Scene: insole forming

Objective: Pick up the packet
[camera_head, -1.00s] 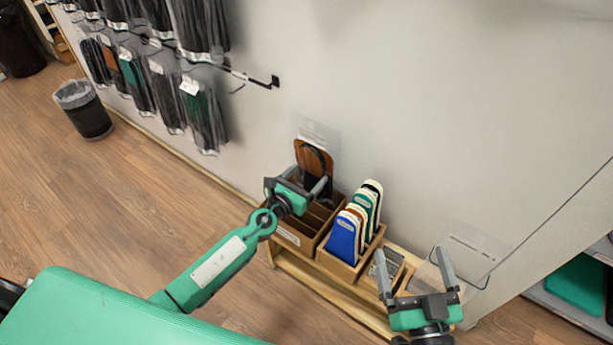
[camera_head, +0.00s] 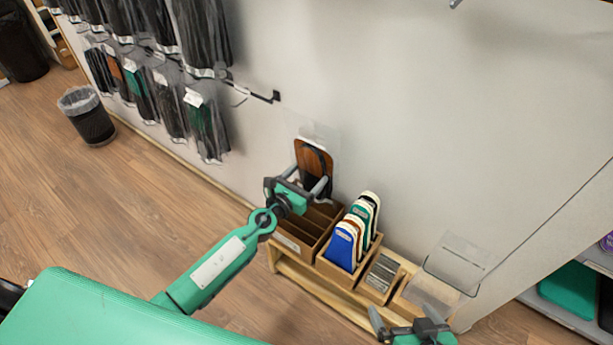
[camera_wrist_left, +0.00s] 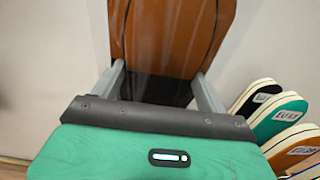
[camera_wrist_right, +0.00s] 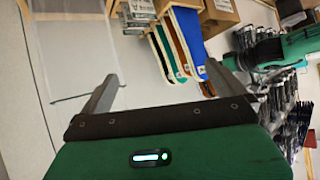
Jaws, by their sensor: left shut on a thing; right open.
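My left gripper (camera_head: 304,187) is shut on a clear packet with brown and black insoles (camera_head: 312,158). It holds the packet upright above the left end of the wooden stand. The packet's brown insole also shows between the fingers in the left wrist view (camera_wrist_left: 170,35). Another clear packet (camera_head: 460,258), apparently empty, stands upright at the right end of the stand. My right gripper (camera_head: 404,322) is open and empty at the bottom edge of the head view, in front of this packet and apart from it. The clear packet also shows at upper left in the right wrist view (camera_wrist_right: 75,50).
A wooden box (camera_head: 335,268) of colored insoles stands mid-stand, beside a divided box (camera_head: 290,243) below my left gripper. A small box of grey cards (camera_head: 381,274) is further right. Hanging packets (camera_head: 205,130) line the wall at left. Open floor lies left.

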